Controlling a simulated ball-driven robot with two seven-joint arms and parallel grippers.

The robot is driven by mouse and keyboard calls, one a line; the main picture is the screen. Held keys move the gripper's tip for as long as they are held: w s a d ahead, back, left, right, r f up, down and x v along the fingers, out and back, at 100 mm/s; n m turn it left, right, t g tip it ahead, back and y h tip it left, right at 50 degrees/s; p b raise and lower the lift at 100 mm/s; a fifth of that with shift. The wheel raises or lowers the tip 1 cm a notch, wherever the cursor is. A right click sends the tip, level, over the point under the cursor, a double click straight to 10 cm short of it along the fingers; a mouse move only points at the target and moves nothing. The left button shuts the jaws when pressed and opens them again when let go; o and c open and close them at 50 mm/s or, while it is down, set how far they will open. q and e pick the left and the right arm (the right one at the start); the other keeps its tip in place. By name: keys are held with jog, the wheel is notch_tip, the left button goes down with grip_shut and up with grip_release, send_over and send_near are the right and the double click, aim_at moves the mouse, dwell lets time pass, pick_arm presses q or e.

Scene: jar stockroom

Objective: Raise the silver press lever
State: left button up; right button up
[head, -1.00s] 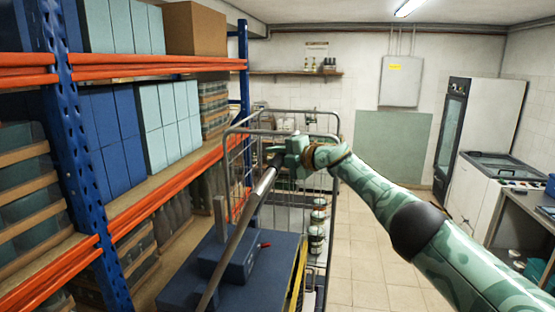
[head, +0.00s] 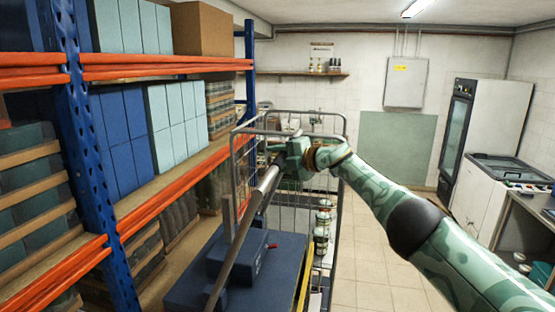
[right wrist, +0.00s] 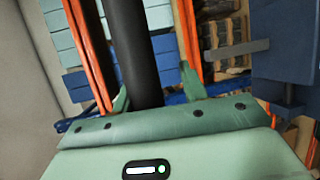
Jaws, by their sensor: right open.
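The silver press lever (head: 242,232) slants up and away from the dark blue press (head: 232,262) in the head view. Its far upper end reaches my right gripper (head: 281,157). In the right wrist view, the lever's black grip (right wrist: 133,55) runs between the two fingers of my right gripper (right wrist: 152,92). The fingers are apart, one on each side of the grip, and it is hard to tell whether either touches it. My left gripper is out of view.
A wire cage trolley (head: 338,150) stands just behind my right gripper. Blue and orange shelving (head: 75,150) with boxes fills the left side. Jars (head: 322,228) stand beyond the press. Tiled floor (head: 375,255) is open to the right of it.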

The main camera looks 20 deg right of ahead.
jog(key=shift+s+d+r, duration=0.35)
jog(key=shift+s+d, duration=0.2)
jog(key=shift+d, duration=0.2)
jog(key=b+v, duration=0.3)
jog(key=v, duration=1.1)
jog(key=shift+s+f, duration=0.15)
jog(key=shift+s, duration=0.25)
